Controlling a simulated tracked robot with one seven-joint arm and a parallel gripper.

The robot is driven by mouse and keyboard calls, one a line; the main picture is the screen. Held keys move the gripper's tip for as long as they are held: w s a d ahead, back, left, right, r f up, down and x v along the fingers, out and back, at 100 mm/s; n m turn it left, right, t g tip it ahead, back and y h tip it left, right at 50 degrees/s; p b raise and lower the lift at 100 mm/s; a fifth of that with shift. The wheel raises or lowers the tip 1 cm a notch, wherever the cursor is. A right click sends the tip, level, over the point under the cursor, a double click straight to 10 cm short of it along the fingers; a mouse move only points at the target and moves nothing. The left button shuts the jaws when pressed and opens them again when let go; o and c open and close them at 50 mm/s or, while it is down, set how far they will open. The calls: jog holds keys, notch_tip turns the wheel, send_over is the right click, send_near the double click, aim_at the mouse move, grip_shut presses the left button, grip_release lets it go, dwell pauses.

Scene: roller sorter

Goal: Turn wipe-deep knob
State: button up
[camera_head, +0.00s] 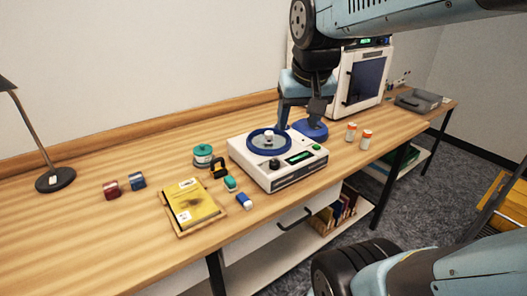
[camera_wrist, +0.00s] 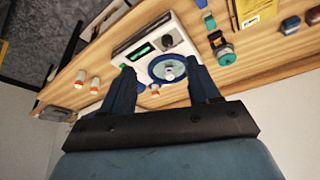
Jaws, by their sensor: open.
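A white machine (camera_head: 250,163) stands on the wooden bench, with a blue ring and a round clear-looking dish (camera_head: 268,140) on top. A dark knob (camera_head: 274,165) sits on its front panel, left of a green-lit display (camera_head: 299,157). The knob also shows in the wrist view (camera_wrist: 168,40), upper middle. No knob label is readable, so I cannot tell whether this is the wipe-deep one. My gripper (camera_head: 300,120) is open and empty, above the back right of the machine. In the wrist view its fingers (camera_wrist: 162,66) frame the blue ring, with the knob beyond, apart from them.
A green button (camera_head: 316,147) is right of the display. Orange-capped bottles (camera_head: 365,140) are right, a white box-shaped machine (camera_head: 358,82) behind.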

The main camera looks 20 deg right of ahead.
aim_at(274, 162)
jog(key=w+f+m+g, duration=0.2)
jog(key=w+f, duration=0.1)
jog(key=w, duration=0.5)
jog(key=w+f+m+g, duration=0.2)
jog(key=w+f, duration=0.2)
jog(key=w, duration=0.3)
jog(key=f, duration=1.3)
jog(key=shift+d+f, duration=0.25)
jog(key=shift+f, duration=0.1)
jog(key=c, duration=1)
